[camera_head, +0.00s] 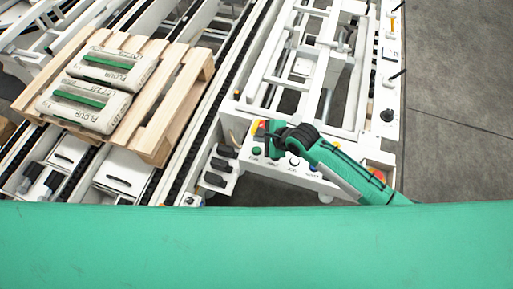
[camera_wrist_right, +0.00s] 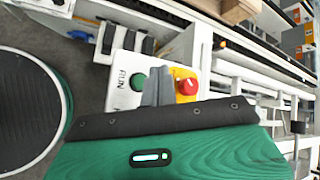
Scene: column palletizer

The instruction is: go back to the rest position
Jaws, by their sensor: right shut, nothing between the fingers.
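My right gripper (camera_head: 264,130) reaches over the white control panel (camera_head: 262,163) from the lower right, above the panel's left end. In the right wrist view its grey fingers (camera_wrist_right: 157,88) are shut and empty, between a green button (camera_wrist_right: 138,81) and a red button (camera_wrist_right: 187,87) on a yellow base. Whether the fingertips touch the panel cannot be told. The green button (camera_head: 256,151) also shows in the head view, left of black, white and blue ones. My left gripper is not in view.
A wooden pallet (camera_head: 181,92) with two flour sacks (camera_head: 88,103) lies on the conveyor at left. A white machine frame (camera_head: 310,70) stands beyond the panel. Grey floor (camera_head: 460,90) is clear at right.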

